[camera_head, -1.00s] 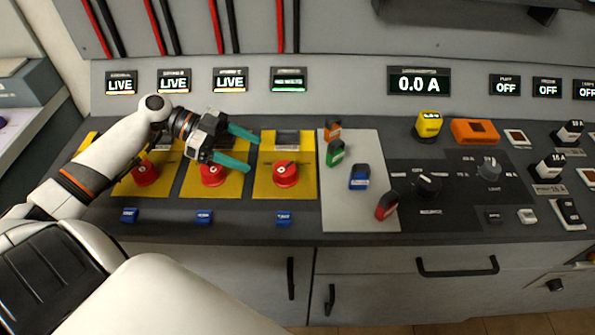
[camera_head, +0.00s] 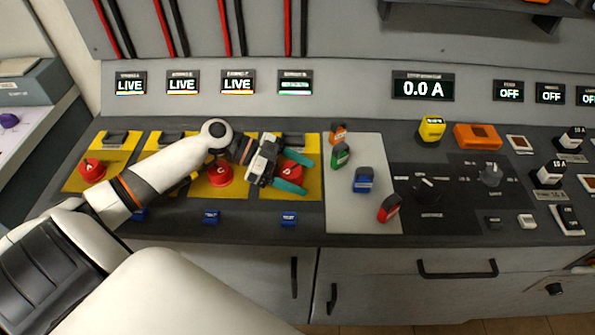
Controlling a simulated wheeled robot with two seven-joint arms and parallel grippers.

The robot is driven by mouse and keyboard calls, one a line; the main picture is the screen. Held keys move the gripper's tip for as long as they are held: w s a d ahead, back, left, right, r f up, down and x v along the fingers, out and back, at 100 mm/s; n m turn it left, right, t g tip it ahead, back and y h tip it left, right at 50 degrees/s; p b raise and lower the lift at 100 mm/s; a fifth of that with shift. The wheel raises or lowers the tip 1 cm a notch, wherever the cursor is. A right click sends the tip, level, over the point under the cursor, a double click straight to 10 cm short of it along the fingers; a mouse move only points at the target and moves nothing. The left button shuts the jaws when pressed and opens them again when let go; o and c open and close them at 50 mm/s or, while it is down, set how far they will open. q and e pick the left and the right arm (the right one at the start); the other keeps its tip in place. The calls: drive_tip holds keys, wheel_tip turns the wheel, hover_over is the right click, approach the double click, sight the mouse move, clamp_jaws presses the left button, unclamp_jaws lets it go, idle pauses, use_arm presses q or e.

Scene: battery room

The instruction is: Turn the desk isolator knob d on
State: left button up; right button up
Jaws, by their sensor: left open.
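Knob d (camera_head: 291,170) is the red knob on the rightmost yellow plate (camera_head: 305,195) of the desk. My left gripper (camera_head: 304,175) is open over this plate, with its teal fingers on the far and near sides of the knob. The gripper body hides the knob's left part. I cannot tell whether the fingers touch it or how its pointer is turned. The display (camera_head: 295,83) above this plate is green with small unreadable text. My right gripper is out of view.
Red knob c (camera_head: 219,175) is just left, and another red knob (camera_head: 92,169) is at far left. My arm covers the plate between them. Blue tags (camera_head: 289,219) line the front. A pale mat (camera_head: 358,215) with colored padlock-like pieces lies right. Three displays read LIVE.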

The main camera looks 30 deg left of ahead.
use_arm(q)
drive_tip(key=c, duration=1)
